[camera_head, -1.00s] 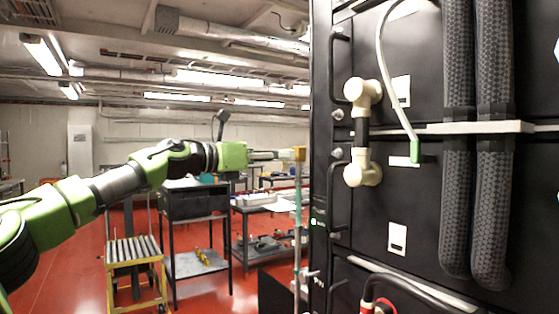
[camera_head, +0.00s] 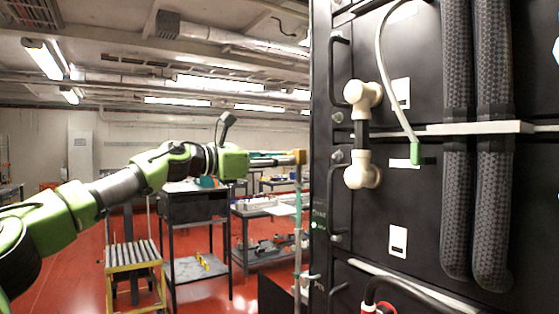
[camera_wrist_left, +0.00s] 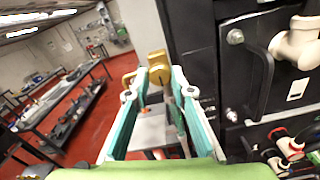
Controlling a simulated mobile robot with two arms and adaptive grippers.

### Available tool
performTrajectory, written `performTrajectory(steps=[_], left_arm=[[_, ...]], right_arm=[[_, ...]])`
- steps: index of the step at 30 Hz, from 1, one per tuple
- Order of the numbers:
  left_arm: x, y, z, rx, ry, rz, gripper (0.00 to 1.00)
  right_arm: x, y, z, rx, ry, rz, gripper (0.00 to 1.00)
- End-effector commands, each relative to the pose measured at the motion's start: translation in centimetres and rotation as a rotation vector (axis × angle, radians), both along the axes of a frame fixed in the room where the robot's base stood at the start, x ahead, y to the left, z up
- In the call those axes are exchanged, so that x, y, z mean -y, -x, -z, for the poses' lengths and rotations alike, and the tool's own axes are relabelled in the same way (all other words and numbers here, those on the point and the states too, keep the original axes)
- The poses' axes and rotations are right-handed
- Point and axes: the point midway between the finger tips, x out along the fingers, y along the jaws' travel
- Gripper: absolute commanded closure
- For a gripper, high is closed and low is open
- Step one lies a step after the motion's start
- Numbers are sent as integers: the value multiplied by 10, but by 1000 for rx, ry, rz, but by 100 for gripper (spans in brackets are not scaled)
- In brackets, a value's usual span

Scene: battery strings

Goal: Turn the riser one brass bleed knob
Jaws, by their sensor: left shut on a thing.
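The brass bleed knob (camera_head: 300,157) sits at the top of a thin upright riser pipe (camera_head: 298,215) beside the black rack. It also shows in the left wrist view (camera_wrist_left: 158,66), ahead and between the fingertips. My left gripper (camera_head: 293,158) reaches in from the left with its teal fingers level. In the wrist view the fingers of my left gripper (camera_wrist_left: 157,84) are on either side of the knob, shut on it. The fingertips partly cover the knob's sides. My right gripper is not in view.
The black battery rack (camera_head: 331,200) stands close on the right, with handles and cream pipe elbows (camera_head: 362,175) on its front. A black cart (camera_head: 194,204), a yellow-framed roller stand (camera_head: 134,255) and shelved tables (camera_head: 262,222) stand behind on the red floor.

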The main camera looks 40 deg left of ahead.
Motion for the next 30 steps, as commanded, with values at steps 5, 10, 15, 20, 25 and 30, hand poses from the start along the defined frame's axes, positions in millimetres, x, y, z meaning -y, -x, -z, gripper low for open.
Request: performTrajectory(steps=[5, 10, 15, 20, 25, 30], left_arm=[[0, 0, 1, -3, -2, 0, 62], [0, 0, 1, -2, -1, 0, 62], [0, 0, 0, -1, 1, 0, 62], [-4, 8, -1, 1, 1, -2, 62], [-13, 30, -1, 3, 3, 1, 62], [-23, 55, -1, 4, 3, 1, 62]], right_arm=[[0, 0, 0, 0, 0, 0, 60], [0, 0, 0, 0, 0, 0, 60], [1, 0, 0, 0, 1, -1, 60], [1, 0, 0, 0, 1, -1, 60], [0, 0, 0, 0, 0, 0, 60], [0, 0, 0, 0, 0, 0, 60]])
